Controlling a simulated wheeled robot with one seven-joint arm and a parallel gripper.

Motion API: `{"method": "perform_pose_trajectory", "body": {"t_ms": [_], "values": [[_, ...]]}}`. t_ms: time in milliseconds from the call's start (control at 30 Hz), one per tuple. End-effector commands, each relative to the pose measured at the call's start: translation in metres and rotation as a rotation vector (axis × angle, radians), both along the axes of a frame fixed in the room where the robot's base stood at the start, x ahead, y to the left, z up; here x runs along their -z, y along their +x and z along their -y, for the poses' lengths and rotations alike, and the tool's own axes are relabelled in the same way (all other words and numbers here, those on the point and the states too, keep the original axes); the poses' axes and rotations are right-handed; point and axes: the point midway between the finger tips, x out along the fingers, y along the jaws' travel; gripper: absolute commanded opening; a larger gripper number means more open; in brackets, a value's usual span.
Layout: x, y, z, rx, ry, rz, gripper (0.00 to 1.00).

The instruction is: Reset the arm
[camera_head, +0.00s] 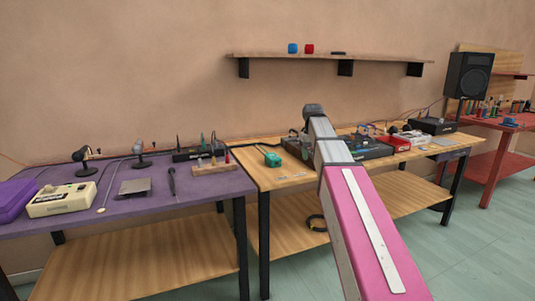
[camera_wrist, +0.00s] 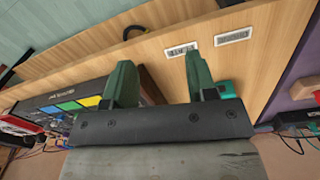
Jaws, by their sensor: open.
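My gripper (camera_wrist: 161,78) shows in the wrist view as two green fingers on a dark bar, spread apart with nothing between them. Beyond the fingers lie the wooden bench top (camera_wrist: 270,65) and two small pale plates (camera_wrist: 181,49). In the head view my arm reaches forward over the wooden bench (camera_head: 262,180), its far end by the gear at the back. The fingers are hidden there. A teal device (camera_head: 269,156) lies left of the arm; a teal part behind the right finger also shows in the wrist view (camera_wrist: 226,90).
A pad controller (camera_wrist: 72,106) with coloured pads is left of the fingers. A purple table (camera_head: 150,190) at left holds a cream box (camera_head: 62,199) and small tools. A wall shelf (camera_head: 385,59) holds blue and red blocks. A black speaker (camera_head: 468,76) stands at right.

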Motion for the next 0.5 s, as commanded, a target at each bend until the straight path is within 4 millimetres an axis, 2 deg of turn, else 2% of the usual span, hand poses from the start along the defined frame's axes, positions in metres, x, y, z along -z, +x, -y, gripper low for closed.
{"method": "perform_pose_trajectory", "body": {"t_ms": [267, 500], "values": [[0.072, -0.029, 0.001, 0.029, 0.006, -0.002, 0.52], [0.162, -0.074, 0.003, 0.071, 0.013, -0.004, 0.52]]}}
